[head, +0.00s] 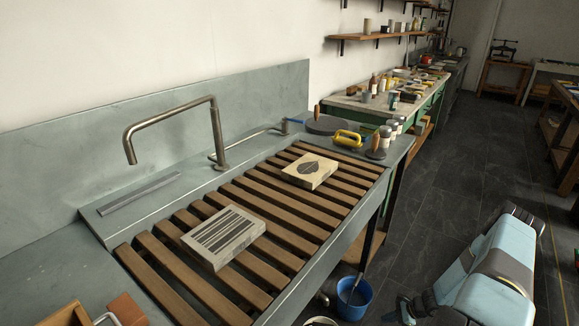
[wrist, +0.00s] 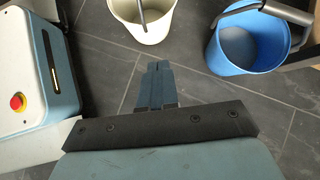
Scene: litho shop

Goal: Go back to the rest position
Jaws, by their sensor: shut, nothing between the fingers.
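My gripper (wrist: 158,72) shows in the wrist view with its two fingers together, shut and empty, over the dark tiled floor. In the head view my arm hangs at the lower right, beside the sink and clear of its front edge. Two litho stones lie on the wooden slats of the sink: one with a striped print (head: 222,234) nearer, one with a dark leaf print (head: 309,168) farther back. My gripper is apart from both.
A blue bucket (head: 353,298) stands on the floor beside the sink; it also shows in the wrist view (wrist: 243,50). A pale bucket (wrist: 141,22) stands to its left there. A bent tap (head: 190,107) rises over the sink. Open floor (head: 470,160) runs along the right.

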